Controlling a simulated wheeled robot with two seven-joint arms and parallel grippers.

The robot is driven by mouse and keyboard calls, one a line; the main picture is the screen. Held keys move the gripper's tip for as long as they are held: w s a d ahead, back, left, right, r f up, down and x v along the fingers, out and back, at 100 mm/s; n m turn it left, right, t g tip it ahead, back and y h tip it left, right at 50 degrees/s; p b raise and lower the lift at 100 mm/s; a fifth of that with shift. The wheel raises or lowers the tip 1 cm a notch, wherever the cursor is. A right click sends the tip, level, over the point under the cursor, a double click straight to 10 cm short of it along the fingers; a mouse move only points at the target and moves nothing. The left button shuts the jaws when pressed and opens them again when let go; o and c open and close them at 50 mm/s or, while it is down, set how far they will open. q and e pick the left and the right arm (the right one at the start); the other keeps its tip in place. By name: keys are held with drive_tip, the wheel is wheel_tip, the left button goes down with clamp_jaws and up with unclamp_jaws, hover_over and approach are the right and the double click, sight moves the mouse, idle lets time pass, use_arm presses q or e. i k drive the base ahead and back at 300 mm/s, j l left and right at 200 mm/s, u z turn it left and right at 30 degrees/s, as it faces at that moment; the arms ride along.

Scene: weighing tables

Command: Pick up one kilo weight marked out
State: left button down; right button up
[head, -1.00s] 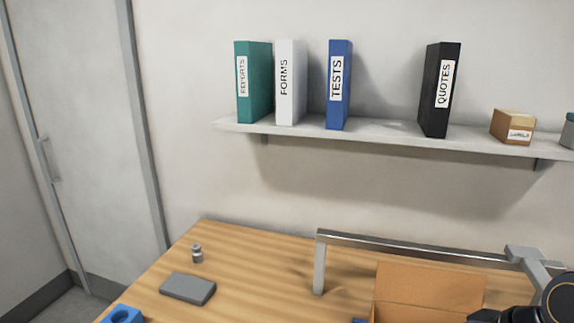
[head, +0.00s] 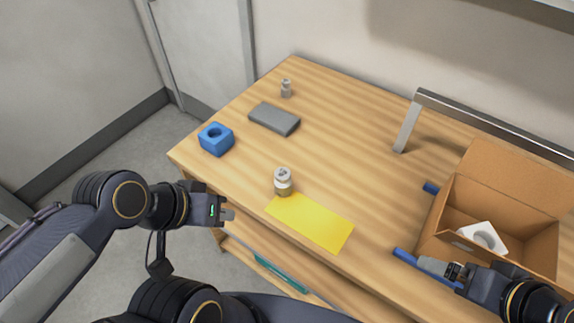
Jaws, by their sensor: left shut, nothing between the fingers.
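A larger metal weight (head: 283,184) stands upright on the wooden table at the far left end of the yellow mat (head: 318,225). Its top carries a dark marking too small to read. A smaller metal weight (head: 286,90) stands near the table's back left corner; I cannot read a mark on it. My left gripper (head: 230,214) is shut and empty, left of the larger weight and apart from it, by the table's front edge. My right gripper (head: 452,272) is at the lower right, in front of the cardboard box; whether its fingers are open is unclear.
A blue block with a hole (head: 216,140) and a grey slab (head: 273,118) lie on the left. The open cardboard box (head: 432,235) holds a white holed block (head: 486,236). A metal rail (head: 490,120) runs behind. The middle of the table (head: 350,150) is clear.

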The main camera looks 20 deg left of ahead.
sight(282, 182)
drive_tip(key=z, duration=1.3)
drive_tip(key=u, duration=0.45)
drive_tip(key=k+j+u, duration=0.1)
drive_tip(key=u, duration=0.75)
drive_tip(key=j+u, duration=0.15)
drive_tip(key=u, duration=0.25)
drive_tip(key=i+j, duration=0.15)
drive_tip(key=j, duration=0.2)
drive_tip(key=i+j, duration=0.1)
drive_tip(key=j, duration=0.25)
drive_tip(key=i+j, duration=0.15)
drive_tip(key=j, duration=0.15)
drive_tip(key=j+u, duration=0.05)
